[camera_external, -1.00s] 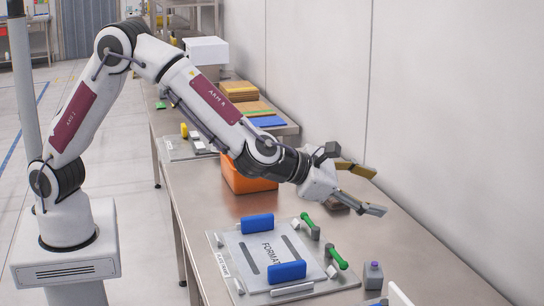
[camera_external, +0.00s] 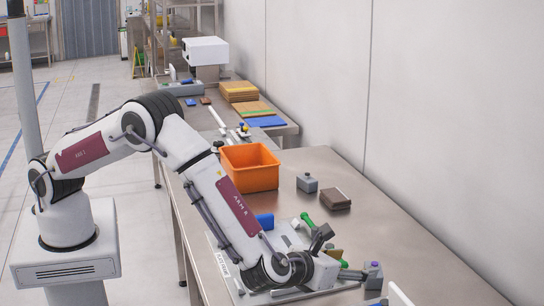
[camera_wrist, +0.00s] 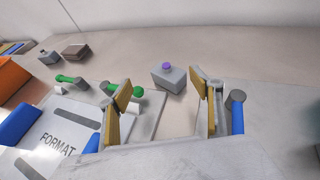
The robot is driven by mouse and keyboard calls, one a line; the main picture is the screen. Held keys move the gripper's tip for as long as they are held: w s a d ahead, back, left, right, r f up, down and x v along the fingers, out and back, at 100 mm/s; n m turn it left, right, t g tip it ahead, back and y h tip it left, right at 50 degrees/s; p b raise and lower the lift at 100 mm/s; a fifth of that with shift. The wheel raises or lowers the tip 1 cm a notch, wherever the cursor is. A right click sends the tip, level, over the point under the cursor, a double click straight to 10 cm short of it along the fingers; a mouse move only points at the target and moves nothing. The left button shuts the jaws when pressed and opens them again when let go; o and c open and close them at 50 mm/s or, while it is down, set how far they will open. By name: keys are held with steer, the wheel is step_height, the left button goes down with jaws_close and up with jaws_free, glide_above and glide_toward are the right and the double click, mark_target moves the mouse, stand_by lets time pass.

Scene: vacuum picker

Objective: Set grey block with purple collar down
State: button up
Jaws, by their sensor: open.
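The grey block with purple collar (camera_external: 373,276) stands upright on the steel table, right of the FORMAT plate. In the wrist view this block (camera_wrist: 169,78) shows ahead, between the two yellow-padded fingers. My gripper (camera_external: 350,266) is low at the plate's right edge, with its fingers pointing at the block. In the wrist view my gripper (camera_wrist: 162,92) is open, and no object is clamped between the pads. The external view does not show clearly whether a fingertip touches the block.
The FORMAT plate (camera_wrist: 37,125) carries blue and green handles and is partly hidden by my arm. An orange bin (camera_external: 250,168), a small grey block (camera_external: 307,184) and a brown block (camera_external: 335,198) stand farther back.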

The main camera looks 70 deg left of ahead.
mark_target(373, 264)
steer(key=shift+w, duration=0.1)
steer(key=shift+x, duration=0.95)
steer(key=shift+w+a+f, duration=0.1)
steer(key=shift+w+f, duration=0.05)
steer(key=shift+w, duration=0.1)
steer(key=shift+w+a+f, duration=0.1)
steer(key=shift+w+f, duration=0.2)
steer(key=shift+w, duration=0.2)
steer(key=shift+w+a+f, duration=0.1)
steer(key=shift+w+f, duration=0.2)
steer(key=shift+w, duration=0.25)
steer(key=shift+x, duration=1.4)
steer(key=shift+d, duration=0.1)
